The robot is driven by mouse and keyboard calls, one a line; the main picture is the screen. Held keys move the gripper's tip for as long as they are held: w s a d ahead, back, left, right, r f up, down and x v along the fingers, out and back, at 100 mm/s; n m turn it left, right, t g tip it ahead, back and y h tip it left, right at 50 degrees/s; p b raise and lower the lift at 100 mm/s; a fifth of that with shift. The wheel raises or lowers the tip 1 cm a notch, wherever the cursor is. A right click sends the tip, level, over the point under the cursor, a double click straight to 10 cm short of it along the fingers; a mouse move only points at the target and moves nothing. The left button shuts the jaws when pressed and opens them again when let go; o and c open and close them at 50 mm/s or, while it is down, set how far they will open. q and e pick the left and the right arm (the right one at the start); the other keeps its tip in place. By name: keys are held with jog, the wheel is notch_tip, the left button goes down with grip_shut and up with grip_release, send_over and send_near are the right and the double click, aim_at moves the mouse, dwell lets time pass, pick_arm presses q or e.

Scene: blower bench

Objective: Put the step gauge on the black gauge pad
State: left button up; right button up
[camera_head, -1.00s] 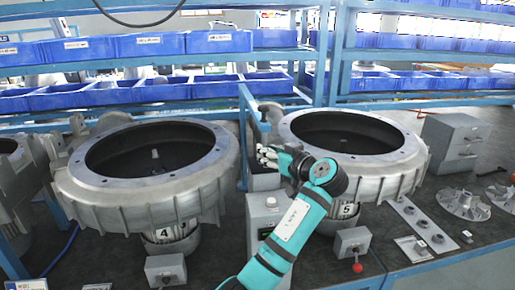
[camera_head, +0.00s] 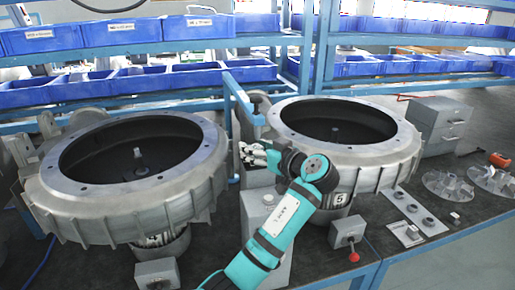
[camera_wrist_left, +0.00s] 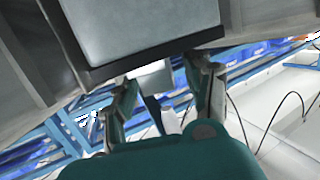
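My left gripper (camera_head: 250,154) is raised over the bench between the two large grey blower housings, above a grey control box. In the left wrist view its two fingers (camera_wrist_left: 165,98) stand apart, with no object clearly held between them. A small pale metal piece (camera_head: 412,232) lies near the front edge, right of the red-knobbed box; I cannot tell whether it is the step gauge. I cannot make out the black gauge pad against the dark bench top. My right gripper is not in view.
The left blower housing (camera_head: 45,190) and right blower housing (camera_head: 390,160) flank my arm. A red-knobbed box (camera_head: 347,231), a plate with round parts (camera_head: 420,213), finned impellers (camera_head: 447,186) and a grey drawer cabinet (camera_head: 438,125) stand rightward. Blue bins (camera_head: 140,85) line the back.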

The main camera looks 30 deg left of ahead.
pick_arm(q)
jog(key=shift+r, duration=0.2)
jog(key=shift+d+r, duration=0.1)
jog(key=shift+d, duration=0.05)
jog(key=b+v, duration=0.3)
jog(key=v, duration=0.8)
jog(key=shift+s+d, duration=0.15)
jog(key=shift+d, duration=0.25)
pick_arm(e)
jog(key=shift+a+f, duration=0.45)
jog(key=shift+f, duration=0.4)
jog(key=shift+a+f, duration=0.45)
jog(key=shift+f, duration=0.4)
